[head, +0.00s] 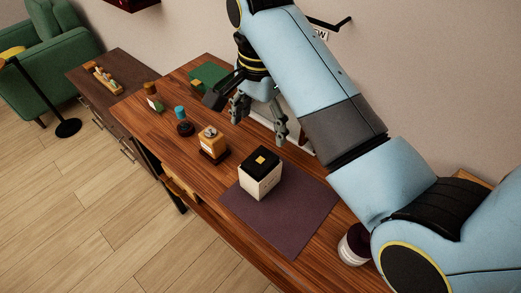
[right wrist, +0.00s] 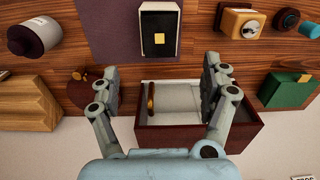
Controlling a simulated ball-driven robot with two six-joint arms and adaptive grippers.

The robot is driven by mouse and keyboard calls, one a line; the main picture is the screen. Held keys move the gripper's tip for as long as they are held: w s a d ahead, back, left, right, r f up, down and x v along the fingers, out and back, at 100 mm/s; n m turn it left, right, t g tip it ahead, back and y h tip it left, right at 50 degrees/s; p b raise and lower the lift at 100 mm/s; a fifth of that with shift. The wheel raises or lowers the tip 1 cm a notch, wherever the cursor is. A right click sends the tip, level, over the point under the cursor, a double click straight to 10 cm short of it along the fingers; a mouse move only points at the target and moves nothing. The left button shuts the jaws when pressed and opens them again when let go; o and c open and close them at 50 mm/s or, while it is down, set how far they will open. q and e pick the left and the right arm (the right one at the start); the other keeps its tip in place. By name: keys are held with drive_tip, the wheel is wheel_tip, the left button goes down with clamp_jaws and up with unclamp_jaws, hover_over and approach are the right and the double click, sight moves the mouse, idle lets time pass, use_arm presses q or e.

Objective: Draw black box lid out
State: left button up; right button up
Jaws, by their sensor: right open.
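A white box with a black lid (head: 251,160) stands on a dark purple mat (head: 300,205) on the wooden table, and a small gold square sits on its top. My left gripper is not in view.
A wooden block with a round dial (head: 211,140), a blue-topped item (head: 181,113) and a green box (head: 208,74) stand left of the mat. A white jar with a dark top (head: 349,252) stands at the right. The mat's front part is clear.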

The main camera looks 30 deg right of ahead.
sight(260, 160)
wheel_tip(260, 160, down, 11)
drive_tip(key=shift+r+p, duration=0.15)
drive_tip(key=shift+p, duration=0.35)
drive_tip(key=c, duration=1.4)
drive_tip(key=shift+r, duration=0.8)
drive_tip(key=shift+r, duration=5.85)
